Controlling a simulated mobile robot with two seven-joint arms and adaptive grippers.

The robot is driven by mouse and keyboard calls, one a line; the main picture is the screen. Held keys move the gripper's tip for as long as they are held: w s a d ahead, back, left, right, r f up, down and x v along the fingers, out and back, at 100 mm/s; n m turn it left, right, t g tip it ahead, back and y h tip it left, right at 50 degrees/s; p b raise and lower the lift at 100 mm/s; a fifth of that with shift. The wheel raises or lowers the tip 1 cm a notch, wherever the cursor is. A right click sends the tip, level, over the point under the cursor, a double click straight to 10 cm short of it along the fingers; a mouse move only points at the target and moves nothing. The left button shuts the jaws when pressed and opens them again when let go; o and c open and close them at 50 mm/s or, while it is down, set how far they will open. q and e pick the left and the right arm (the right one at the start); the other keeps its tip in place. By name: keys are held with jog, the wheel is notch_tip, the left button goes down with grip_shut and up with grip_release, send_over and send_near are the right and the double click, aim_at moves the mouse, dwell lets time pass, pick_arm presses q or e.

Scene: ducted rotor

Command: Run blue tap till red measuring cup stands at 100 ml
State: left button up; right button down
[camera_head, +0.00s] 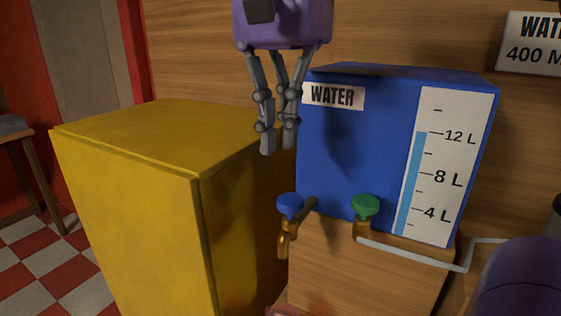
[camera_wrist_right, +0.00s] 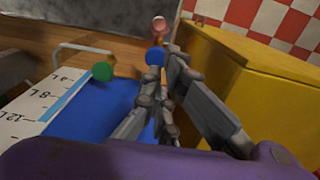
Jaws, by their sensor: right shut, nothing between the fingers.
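The blue tap (camera_head: 290,206) has a blue knob on a brass spout at the lower left of the blue water tank (camera_head: 360,150). Its knob also shows in the wrist view (camera_wrist_right: 153,57), just beyond my fingertips. My right gripper (camera_head: 278,142) points down above the blue tap, shut and empty, with a gap between fingertips and knob. A small reddish rim (camera_head: 284,311) shows at the bottom edge, probably the red measuring cup. A pinkish round shape (camera_wrist_right: 159,24) below the tap in the wrist view fits it. Its water level cannot be read. My left gripper is not in view.
A green tap (camera_head: 365,206) with a pale pipe (camera_head: 420,256) sits to the right of the blue one. A tall yellow box (camera_head: 130,210) stands close on the left. The tank rests on a wooden block (camera_head: 370,283). Its gauge (camera_head: 440,165) reads about 12 L.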

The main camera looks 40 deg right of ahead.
jog(key=shift+s+r, duration=0.2)
jog(key=shift+r, duration=1.8)
